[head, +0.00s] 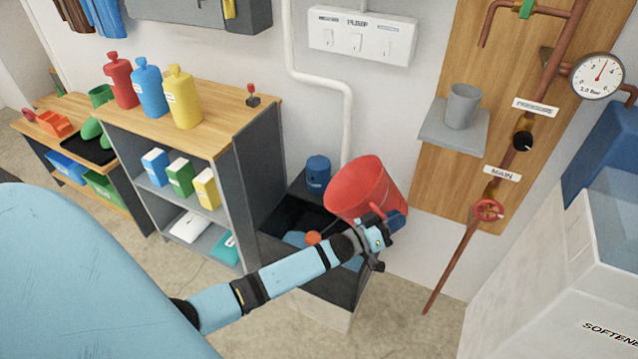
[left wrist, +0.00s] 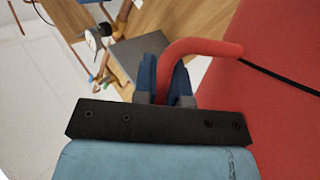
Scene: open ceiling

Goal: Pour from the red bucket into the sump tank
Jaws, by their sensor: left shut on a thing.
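The red bucket (head: 358,188) is held up over the dark sump tank (head: 276,218), tilted, with its handle side toward my arm. My left gripper (head: 392,222) is shut on the bucket's red handle. In the left wrist view the blue fingers (left wrist: 163,82) close around the red handle (left wrist: 205,48), with the red bucket wall (left wrist: 285,95) at the right. The tank stands on the floor and holds an orange float (head: 313,237) and blue water. The bucket and my arm hide part of the tank. The bucket's contents cannot be seen. My right gripper is not in view.
A blue pump (head: 318,172) with a white pipe (head: 345,110) stands at the tank's back. A shelf unit (head: 235,150) with bottles is close on the left. A red valve (head: 487,210) and pipe are on the right, and a white softener cabinet (head: 540,300) is further right.

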